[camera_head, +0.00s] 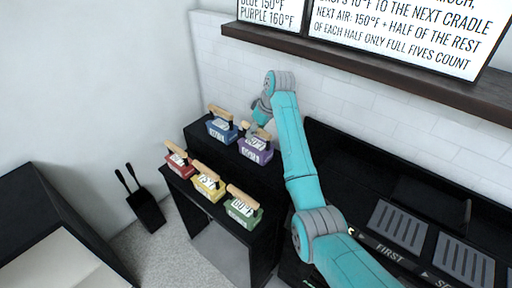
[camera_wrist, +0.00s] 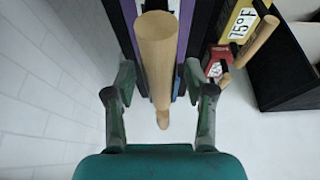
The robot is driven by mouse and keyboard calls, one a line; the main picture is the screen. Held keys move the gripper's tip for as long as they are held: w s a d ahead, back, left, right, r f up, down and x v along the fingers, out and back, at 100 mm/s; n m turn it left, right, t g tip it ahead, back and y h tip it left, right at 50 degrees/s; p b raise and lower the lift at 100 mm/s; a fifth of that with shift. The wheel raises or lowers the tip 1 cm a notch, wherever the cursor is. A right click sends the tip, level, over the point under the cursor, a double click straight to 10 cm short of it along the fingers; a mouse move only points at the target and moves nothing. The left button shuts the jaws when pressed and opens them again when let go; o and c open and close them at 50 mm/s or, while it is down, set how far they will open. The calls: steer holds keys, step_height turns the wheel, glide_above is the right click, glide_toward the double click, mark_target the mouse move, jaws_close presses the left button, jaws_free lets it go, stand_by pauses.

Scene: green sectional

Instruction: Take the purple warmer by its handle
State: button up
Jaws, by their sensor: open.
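The purple warmer (camera_head: 257,151) stands on the upper level of the black stand, at its right end beside the blue warmer (camera_head: 222,127). It has a light wooden handle on top and a printed white label. My gripper (camera_head: 256,125) is just above it and partly covers its handle. In the wrist view my gripper (camera_wrist: 160,84) is open, with one finger on each side of the wooden handle (camera_wrist: 157,52). A gap shows on both sides of the handle. Purple edges of the warmer's body show behind it. I cannot tell how deep the handle sits between the fingers.
Red (camera_head: 178,160), yellow (camera_head: 208,182) and green (camera_head: 243,208) warmers stand on the lower front level. A white tiled wall (camera_head: 230,70) is close behind, with a dark shelf (camera_head: 370,65) above. Slotted cradles (camera_head: 397,226) lie at the right.

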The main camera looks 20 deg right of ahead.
steer(key=shift+f, duration=0.25)
stand_by(0.5)
jaws_close()
steer(key=shift+r, duration=0.1)
